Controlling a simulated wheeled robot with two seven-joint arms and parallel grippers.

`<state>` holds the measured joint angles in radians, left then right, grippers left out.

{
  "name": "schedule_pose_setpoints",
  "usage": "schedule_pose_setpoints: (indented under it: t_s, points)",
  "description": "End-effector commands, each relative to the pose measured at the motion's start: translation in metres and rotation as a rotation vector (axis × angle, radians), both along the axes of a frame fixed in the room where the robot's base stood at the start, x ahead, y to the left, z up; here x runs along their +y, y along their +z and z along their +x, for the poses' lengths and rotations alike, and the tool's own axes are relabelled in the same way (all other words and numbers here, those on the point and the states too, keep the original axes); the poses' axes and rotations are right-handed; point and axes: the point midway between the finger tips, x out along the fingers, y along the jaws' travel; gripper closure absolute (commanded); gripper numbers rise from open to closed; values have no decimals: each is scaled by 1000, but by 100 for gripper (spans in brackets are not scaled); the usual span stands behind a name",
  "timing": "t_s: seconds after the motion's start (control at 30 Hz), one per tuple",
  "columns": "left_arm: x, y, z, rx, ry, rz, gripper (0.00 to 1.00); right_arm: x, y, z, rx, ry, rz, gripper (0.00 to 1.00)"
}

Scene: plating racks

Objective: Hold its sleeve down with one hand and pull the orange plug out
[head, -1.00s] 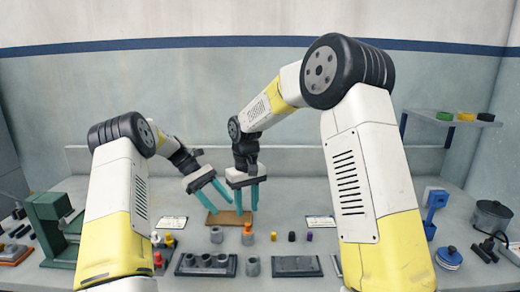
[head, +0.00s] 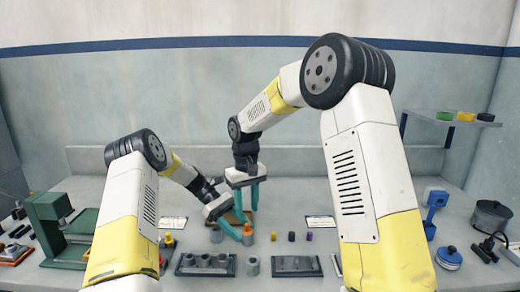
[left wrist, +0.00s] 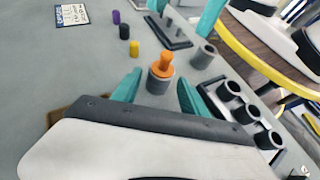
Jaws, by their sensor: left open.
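The orange plug (head: 248,230) stands upright in a grey sleeve (head: 248,241) on the bench. The left wrist view shows the orange plug (left wrist: 161,66) and its sleeve (left wrist: 157,86) straight ahead, between the teal fingers of my left gripper (left wrist: 158,88). In the head view my left gripper (head: 240,228) is open, tilted, and close beside the plug from the left. I cannot tell whether its fingers touch the sleeve. My right gripper (head: 248,206) points down, open and empty, above and behind the plug.
Yellow (left wrist: 134,48), black (left wrist: 124,31) and purple (left wrist: 116,17) plugs stand in a row. A loose grey sleeve (head: 252,266) is in front, between a sleeve rack (head: 205,271) and a dark peg rack (head: 298,272). White cards lie behind on the bench.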

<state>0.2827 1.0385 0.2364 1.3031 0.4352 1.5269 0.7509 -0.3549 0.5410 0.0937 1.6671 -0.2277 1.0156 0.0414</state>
Motion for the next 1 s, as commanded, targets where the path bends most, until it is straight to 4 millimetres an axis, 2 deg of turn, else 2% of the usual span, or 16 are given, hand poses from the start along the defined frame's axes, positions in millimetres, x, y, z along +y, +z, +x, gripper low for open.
schedule_pose_setpoints:
  t_s: [0.2, 0.6, 0.8, 0.87, 0.93, 0.97, 1.0]
  points:
    - [-13, -9, -9, 2, -1, 1, 49, 0, 0, 0, 0, 0, 0, 64]
    - [-16, -11, -11, 0, 0, 0, 51, 0, 0, 0, 0, 0, 0, 64]
    - [-16, -11, -11, 0, 0, 0, 90, 0, 0, 0, 0, 0, 0, 64]
    - [-16, -11, -11, 0, 0, 0, 100, 0, 0, 0, 0, 0, 0, 64]
    - [-16, -11, -11, 0, 0, 0, 100, 0, 0, 0, 0, 0, 0, 64]
    - [-16, -11, -11, 0, 0, 0, 62, 0, 0, 0, 0, 0, 0, 64]
    - [-16, -11, -11, 0, 0, 0, 54, 0, 0, 0, 0, 0, 0, 64]
